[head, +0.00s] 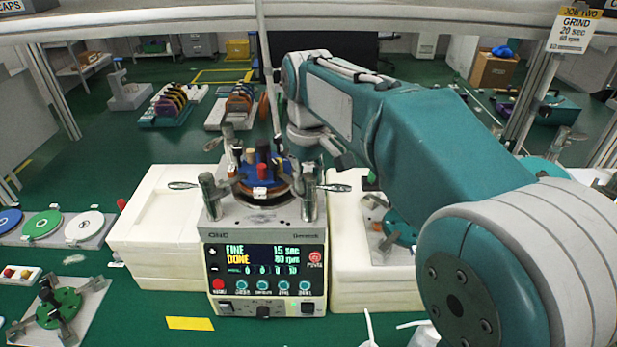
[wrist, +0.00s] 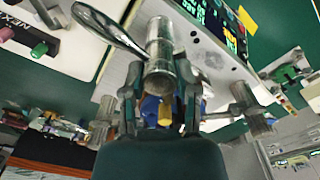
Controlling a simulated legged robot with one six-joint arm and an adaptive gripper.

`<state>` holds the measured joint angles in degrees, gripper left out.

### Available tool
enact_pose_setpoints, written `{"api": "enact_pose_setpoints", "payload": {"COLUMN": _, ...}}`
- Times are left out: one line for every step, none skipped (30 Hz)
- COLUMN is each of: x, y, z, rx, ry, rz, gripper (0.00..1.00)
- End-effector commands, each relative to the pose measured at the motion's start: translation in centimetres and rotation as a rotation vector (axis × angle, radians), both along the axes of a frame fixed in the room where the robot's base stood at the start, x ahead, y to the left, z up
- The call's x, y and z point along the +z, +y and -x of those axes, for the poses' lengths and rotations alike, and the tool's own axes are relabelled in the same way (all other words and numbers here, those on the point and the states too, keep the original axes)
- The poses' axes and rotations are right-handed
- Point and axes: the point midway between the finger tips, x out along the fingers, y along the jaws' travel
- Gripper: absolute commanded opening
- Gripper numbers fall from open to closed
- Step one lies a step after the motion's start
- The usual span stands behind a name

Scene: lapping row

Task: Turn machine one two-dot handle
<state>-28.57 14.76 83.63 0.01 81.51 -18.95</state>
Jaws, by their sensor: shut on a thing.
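Machine one (head: 262,232) stands in the middle of the head view, its screen reading FINE, DONE, 15 sec. Metal posts with looped lever handles stand at its left (head: 183,185) and right (head: 335,187). No dots can be made out on either. The looped lever (wrist: 108,28) sticks out to the upper left there. The exact contact is hidden.
A round plate with a blue top and a red knob (head: 262,172) sits on the machine between the posts. White blocks flank the machine at left (head: 150,245) and right (head: 350,285). Coloured discs (head: 42,225) lie at the left. A shelf beam crosses above.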

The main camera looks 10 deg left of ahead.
Motion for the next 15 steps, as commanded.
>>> {"api": "enact_pose_setpoints", "payload": {"x": -0.31, "y": 0.03, "z": 0.06, "rx": 0.024, "ry": 0.007, "rz": 0.003, "gripper": 0.0}}
{"api": "enact_pose_setpoints", "payload": {"x": -0.32, "y": 0.02, "z": 0.06, "rx": 0.039, "ry": 0.007, "rz": 0.003, "gripper": 0.0}}
{"api": "enact_pose_setpoints", "payload": {"x": -0.32, "y": 0.02, "z": 0.06, "rx": 0.056, "ry": 0.008, "rz": 0.003, "gripper": 0.0}}
{"api": "enact_pose_setpoints", "payload": {"x": -0.33, "y": 0.02, "z": 0.06, "rx": 0.067, "ry": 0.008, "rz": 0.003, "gripper": 0.0}}
{"api": "enact_pose_setpoints", "payload": {"x": -0.33, "y": 0.02, "z": 0.06, "rx": 0.077, "ry": 0.008, "rz": 0.003, "gripper": 0.0}}
{"api": "enact_pose_setpoints", "payload": {"x": -0.33, "y": 0.02, "z": 0.06, "rx": 0.09, "ry": 0.008, "rz": 0.003, "gripper": 0.0}}
{"api": "enact_pose_setpoints", "payload": {"x": -0.33, "y": 0.02, "z": 0.06, "rx": 0.098, "ry": 0.008, "rz": 0.003, "gripper": 0.0}}
{"api": "enact_pose_setpoints", "payload": {"x": -0.34, "y": 0.01, "z": 0.07, "rx": 0.104, "ry": 0.008, "rz": 0.003, "gripper": 0.0}}
{"api": "enact_pose_setpoints", "payload": {"x": -0.34, "y": 0.0, "z": 0.06, "rx": 0.112, "ry": 0.008, "rz": 0.003, "gripper": 0.0}}
{"api": "enact_pose_setpoints", "payload": {"x": -0.34, "y": 0.01, "z": 0.07, "rx": 0.117, "ry": 0.008, "rz": 0.003, "gripper": 0.0}}
{"api": "enact_pose_setpoints", "payload": {"x": -0.35, "y": 0.01, "z": 0.07, "rx": 0.121, "ry": 0.008, "rz": 0.003, "gripper": 0.0}}
{"api": "enact_pose_setpoints", "payload": {"x": -0.35, "y": 0.01, "z": 0.07, "rx": 0.126, "ry": 0.008, "rz": 0.003, "gripper": 0.0}}
{"api": "enact_pose_setpoints", "payload": {"x": -0.35, "y": 0.0, "z": 0.06, "rx": 0.128, "ry": 0.008, "rz": 0.003, "gripper": 0.0}}
{"api": "enact_pose_setpoints", "payload": {"x": -0.35, "y": 0.0, "z": 0.07, "rx": 0.129, "ry": 0.008, "rz": 0.003, "gripper": 0.0}}
{"api": "enact_pose_setpoints", "payload": {"x": -0.36, "y": 0.0, "z": 0.07, "rx": 0.131, "ry": 0.008, "rz": 0.003, "gripper": 0.0}}
